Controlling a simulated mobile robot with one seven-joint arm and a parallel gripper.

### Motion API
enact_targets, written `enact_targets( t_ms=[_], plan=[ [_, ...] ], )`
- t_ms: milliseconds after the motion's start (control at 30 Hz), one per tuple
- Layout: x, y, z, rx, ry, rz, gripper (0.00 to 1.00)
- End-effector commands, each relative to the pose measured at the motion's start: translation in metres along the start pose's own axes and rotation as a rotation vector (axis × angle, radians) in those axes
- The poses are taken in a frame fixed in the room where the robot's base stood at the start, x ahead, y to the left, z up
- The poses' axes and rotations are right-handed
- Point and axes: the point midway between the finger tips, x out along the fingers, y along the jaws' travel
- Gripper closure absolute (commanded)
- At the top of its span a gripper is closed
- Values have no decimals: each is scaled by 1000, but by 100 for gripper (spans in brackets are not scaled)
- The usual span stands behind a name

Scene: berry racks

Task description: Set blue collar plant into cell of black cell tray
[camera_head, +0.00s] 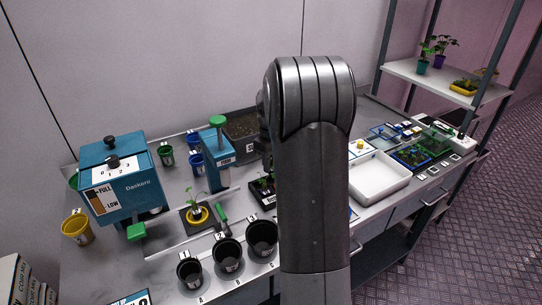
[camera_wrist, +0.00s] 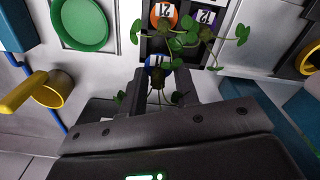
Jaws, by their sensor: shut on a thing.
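In the wrist view my gripper (camera_wrist: 158,106) is shut on a plant, with thin stems and small green leaves (camera_wrist: 166,65) showing between and beyond the fingers. A blue round patch marked 11 (camera_wrist: 153,61) shows just past the fingertips; I cannot tell whether it is the collar or a cell mark. The black cell tray (camera_wrist: 148,45) lies beyond, with orange and purple numbered marks. Other leafy stems (camera_wrist: 190,40) spread over it. In the head view the black tray (camera_head: 262,199) is partly hidden behind my arm, which also hides the gripper.
A blue dispenser (camera_head: 120,185) and a yellow pot (camera_head: 76,228) stand at left. A plant in a yellow collar (camera_head: 197,214) sits on the bench near several black pots (camera_head: 229,254). A white tray (camera_head: 379,181) lies right of my arm. A green round thing (camera_wrist: 82,24) shows upper left in the wrist view.

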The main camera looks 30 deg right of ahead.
Motion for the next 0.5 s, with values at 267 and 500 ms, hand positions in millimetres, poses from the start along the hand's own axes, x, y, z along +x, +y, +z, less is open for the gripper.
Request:
enact_targets(
  t_ms=[267,500],
  plan=[
    [22,0,0,0,-1,-1,93],
    [35,0,0,0,0,0,93]
  ],
)
